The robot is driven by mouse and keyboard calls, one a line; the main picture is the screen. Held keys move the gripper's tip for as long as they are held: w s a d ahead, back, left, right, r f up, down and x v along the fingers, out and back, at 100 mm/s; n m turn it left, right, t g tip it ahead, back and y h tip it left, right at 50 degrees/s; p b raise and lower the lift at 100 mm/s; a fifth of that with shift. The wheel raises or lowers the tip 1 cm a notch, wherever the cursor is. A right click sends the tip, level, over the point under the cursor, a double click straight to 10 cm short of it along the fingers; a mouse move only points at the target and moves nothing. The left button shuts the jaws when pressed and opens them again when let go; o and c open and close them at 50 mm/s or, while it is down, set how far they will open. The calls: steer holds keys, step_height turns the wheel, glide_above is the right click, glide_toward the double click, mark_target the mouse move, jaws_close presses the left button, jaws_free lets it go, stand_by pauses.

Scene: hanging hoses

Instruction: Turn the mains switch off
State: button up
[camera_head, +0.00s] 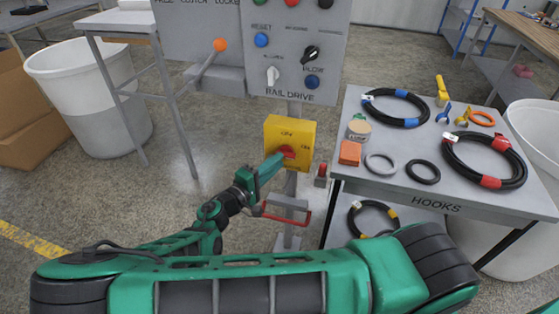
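The mains switch is a yellow box (300,131) on a grey post below the "RAIL DRIVE" panel. It has a red rotary knob (288,151) on its front face and dark lettering above and to the right of the knob. My green gripper (279,158) reaches up from the lower left, and its tip is at the knob, overlapping its left side. I cannot tell whether the fingers touch or grip the knob. The fingers are seen from behind and are too small to show a gap. The knob's exact angle is partly hidden.
The grey control panel (334,50) with buttons and an orange-tipped lever (219,46) is above. A table marked "HOOKS" (437,203) with coiled hoses stands close on the right. A red bar (287,217) is below the switch. White bins (88,95) stand left and right.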

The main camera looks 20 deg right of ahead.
steer(key=shift+x, duration=1.1)
